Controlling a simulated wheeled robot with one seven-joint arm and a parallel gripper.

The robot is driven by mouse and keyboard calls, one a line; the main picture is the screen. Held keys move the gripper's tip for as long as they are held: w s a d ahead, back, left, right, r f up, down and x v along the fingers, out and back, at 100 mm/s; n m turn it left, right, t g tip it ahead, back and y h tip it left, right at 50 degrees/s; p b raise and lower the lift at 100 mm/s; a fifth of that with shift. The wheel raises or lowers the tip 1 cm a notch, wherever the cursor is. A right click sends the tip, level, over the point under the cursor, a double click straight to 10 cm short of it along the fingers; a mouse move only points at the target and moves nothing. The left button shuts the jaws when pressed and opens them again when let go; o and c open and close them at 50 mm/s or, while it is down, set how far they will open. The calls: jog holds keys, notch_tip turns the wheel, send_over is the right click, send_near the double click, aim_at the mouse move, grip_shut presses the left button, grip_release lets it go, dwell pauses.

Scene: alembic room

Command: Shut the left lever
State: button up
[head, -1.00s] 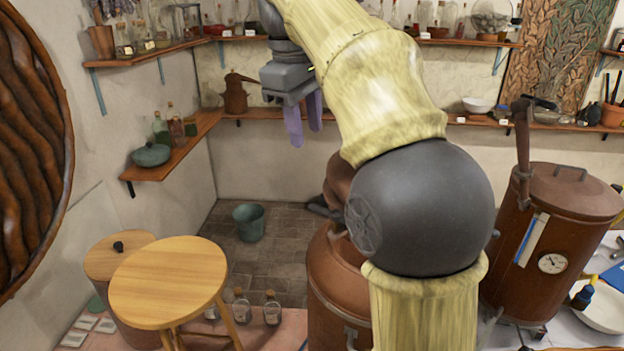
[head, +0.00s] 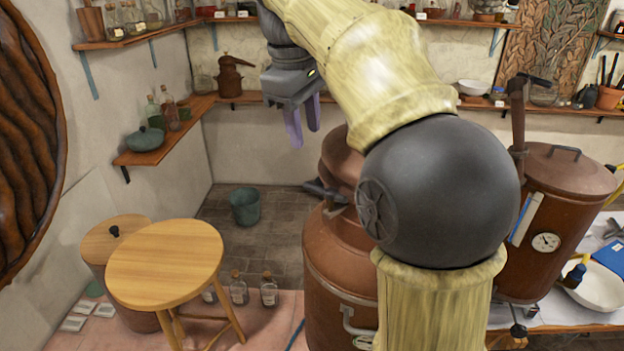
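My gripper (head: 305,134) hangs at upper middle, fingers down, with two purple fingers apart and nothing between them. Below it stands a rounded copper still (head: 335,245), partly hidden behind my arm. A dark lever-like handle (head: 322,190) sticks out to the left at the still's neck, a little below and right of the fingertips in the picture. The fingers appear apart from it. My arm hides the still's right side, so I cannot tell whether another lever is there or how far this one is turned.
A round wooden stool (head: 165,262) stands at lower left, with small bottles (head: 240,290) beside it. A green bucket (head: 245,206) sits on the floor behind. A copper boiler (head: 550,220) stands on the right. Wall shelves (head: 165,140) hold bottles and pots.

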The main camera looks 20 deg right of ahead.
aim_at(313, 185)
jog(key=f, duration=0.4)
jog(key=w+d+f+p, duration=0.1)
jog(key=f, duration=0.6)
jog(key=shift+w+d+f, duration=0.25)
jog(key=shift+d+f, duration=0.1)
jog(key=shift+d, duration=0.05)
grip_shut()
